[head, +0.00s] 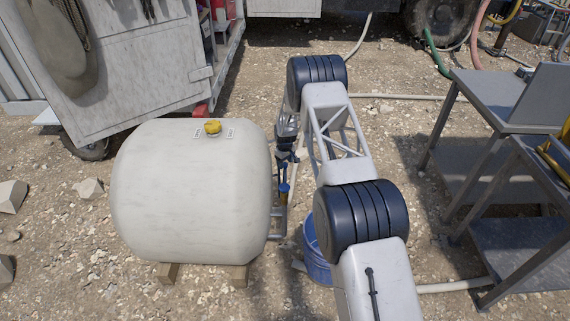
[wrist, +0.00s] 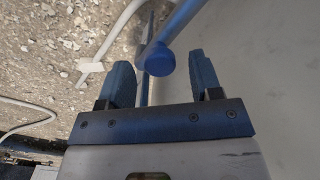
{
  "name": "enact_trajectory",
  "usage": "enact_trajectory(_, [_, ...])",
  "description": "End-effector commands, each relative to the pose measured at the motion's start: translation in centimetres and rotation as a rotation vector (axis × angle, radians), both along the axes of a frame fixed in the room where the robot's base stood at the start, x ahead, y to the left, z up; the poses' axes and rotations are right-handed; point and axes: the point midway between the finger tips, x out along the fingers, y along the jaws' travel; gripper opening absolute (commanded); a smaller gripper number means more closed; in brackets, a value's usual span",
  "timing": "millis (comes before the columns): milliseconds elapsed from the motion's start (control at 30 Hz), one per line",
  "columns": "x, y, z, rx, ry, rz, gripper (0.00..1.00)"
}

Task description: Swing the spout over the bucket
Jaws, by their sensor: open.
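The large white tank (head: 190,195) lies on wooden blocks left of my arm in the head view, and its pale wall fills the right of the wrist view (wrist: 275,70). The blue bucket (head: 317,262) stands on the ground right of the tank, partly hidden by my arm. My gripper (head: 284,172) hangs beside the tank's right end, above and left of the bucket. In the wrist view my gripper (wrist: 160,66) is open. A blue round-ended bar (wrist: 159,60) shows between its fingers; contact cannot be told. I cannot tell which part is the spout.
A white trailer (head: 140,70) is behind the tank. Pale hoses (head: 395,97) cross the gravel. Open gravel lies between my arm and the table.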

Motion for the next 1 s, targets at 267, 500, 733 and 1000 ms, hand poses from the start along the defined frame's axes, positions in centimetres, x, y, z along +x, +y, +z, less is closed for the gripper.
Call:
enact_trajectory(267, [0.02,0.01,-0.90,0.000,0.000,0.000,0.59])
enact_trajectory(500, [0.02,0.01,-0.91,0.000,0.000,0.000,0.59])
enact_trajectory(733, [0.02,0.01,-0.91,0.000,0.000,0.000,0.27])
enact_trajectory(1000, [0.02,0.01,-0.90,0.000,0.000,0.000,0.00])
